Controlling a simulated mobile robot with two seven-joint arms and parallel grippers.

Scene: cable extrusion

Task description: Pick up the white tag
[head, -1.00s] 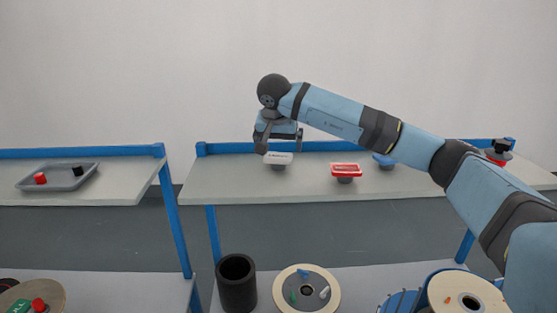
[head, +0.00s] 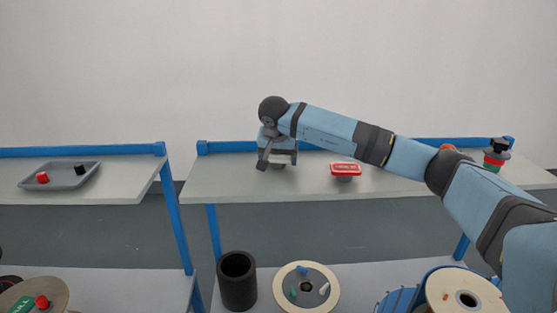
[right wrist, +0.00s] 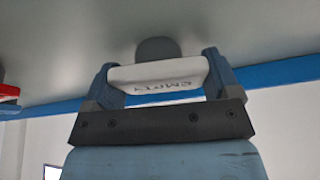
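The white tag (right wrist: 157,75), lettered "EMPTY", lies between the two fingers of my right gripper (right wrist: 160,80) in the right wrist view. The fingers stand at its two ends with no clear gap showing; whether they press on it I cannot tell. In the head view my right gripper (head: 279,160) is low over the back table, and it mostly hides the tag there. A dark grey round stand (right wrist: 158,49) shows beside the tag and seems to carry it. My left gripper is out of view.
A red tag (head: 346,169) on a grey stand is to the right on the same table (head: 240,188). Stacked tags (head: 495,158) stand at the far right. A grey tray (head: 62,184) with red and black pieces is on the left table. Spools stand below.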

